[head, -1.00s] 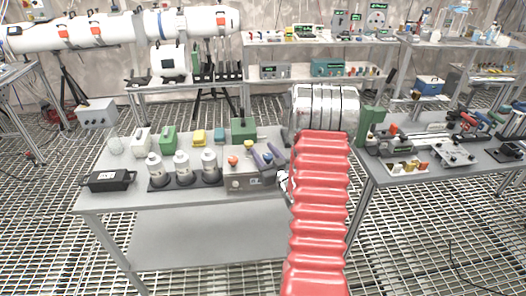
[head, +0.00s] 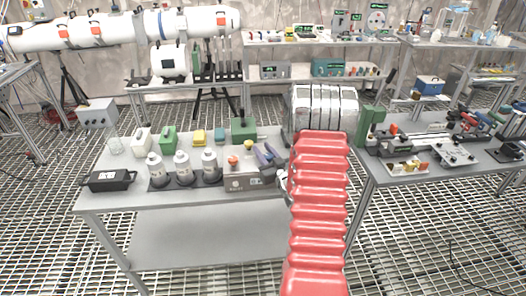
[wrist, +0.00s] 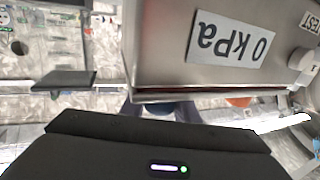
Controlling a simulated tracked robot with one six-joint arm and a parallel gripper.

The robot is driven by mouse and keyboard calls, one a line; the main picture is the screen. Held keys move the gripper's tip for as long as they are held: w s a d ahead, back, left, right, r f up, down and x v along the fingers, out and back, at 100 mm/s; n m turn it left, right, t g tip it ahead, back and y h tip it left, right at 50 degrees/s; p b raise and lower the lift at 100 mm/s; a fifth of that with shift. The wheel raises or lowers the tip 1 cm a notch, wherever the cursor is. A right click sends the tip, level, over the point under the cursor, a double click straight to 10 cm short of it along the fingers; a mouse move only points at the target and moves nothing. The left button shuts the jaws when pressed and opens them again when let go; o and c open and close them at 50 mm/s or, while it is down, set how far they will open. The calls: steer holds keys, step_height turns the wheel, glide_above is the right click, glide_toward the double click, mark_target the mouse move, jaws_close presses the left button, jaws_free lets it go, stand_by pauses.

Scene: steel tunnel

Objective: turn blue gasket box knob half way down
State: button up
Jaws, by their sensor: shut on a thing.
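The gasket box (head: 247,183) is a grey metal box at the front right of the left table. It has an orange knob (head: 233,160) on top. In the wrist view the box (wrist: 165,45) appears upside down with a "0 kPa" label. The blue knob (wrist: 155,107) shows only as a sliver below the box edge, between my purple fingers. My gripper (head: 264,155) is over the right end of the box, its fingers close together, shut on the blue knob. The knob is hidden in the head view, and its turn angle cannot be told.
Three white-grey cylinders (head: 183,167) stand on a dark base left of the box. A black case (head: 108,181) lies at the table's left. Green and yellow items line the back, and a green box (head: 244,128) stands behind. A second table (head: 410,170) is at the right.

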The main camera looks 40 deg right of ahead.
mark_target(271, 154)
steer(key=shift+d+m+g+h, duration=0.15)
steer(key=shift+m+g+h, duration=0.25)
steer(key=shift+m+h, duration=0.45)
steer(key=shift+s+d+m+g+h, duration=0.2)
steer(key=shift+m+g+h, duration=0.35)
steer(key=shift+h, duration=0.45)
steer(key=shift+s+d+m+g+h, duration=0.15)
steer(key=shift+m+g+h, duration=0.4)
steer(key=shift+h, duration=0.4)
steer(key=shift+s+d+m+g+h, duration=0.1)
steer(key=shift+d+m+g+h, duration=0.1)
steer(key=shift+m+g+h, duration=0.55)
steer(key=shift+s+d+m+g+h, duration=0.1)
steer(key=shift+d+m+g+h, duration=0.05)
steer(key=shift+m+g+h, duration=0.65)
steer(key=shift+s+d+m+g+h, duration=0.15)
steer(key=shift+s+m+g+h, duration=0.15)
steer(key=shift+m+g+h, duration=0.75)
steer(key=shift+s+d+m+g+h, duration=0.3)
steer(key=shift+m+g, duration=0.45)
steer(key=shift+g, duration=0.7)
steer(key=shift+s+d+m+g+h, duration=0.1)
steer(key=shift+s+m+g+h, duration=0.4)
steer(key=shift+m+g, duration=0.6)
steer(key=shift+w+g, duration=0.1)
steer(key=shift+g, duration=0.25)
steer(key=o, duration=1.1)
steer(key=shift+c, duration=0.2)
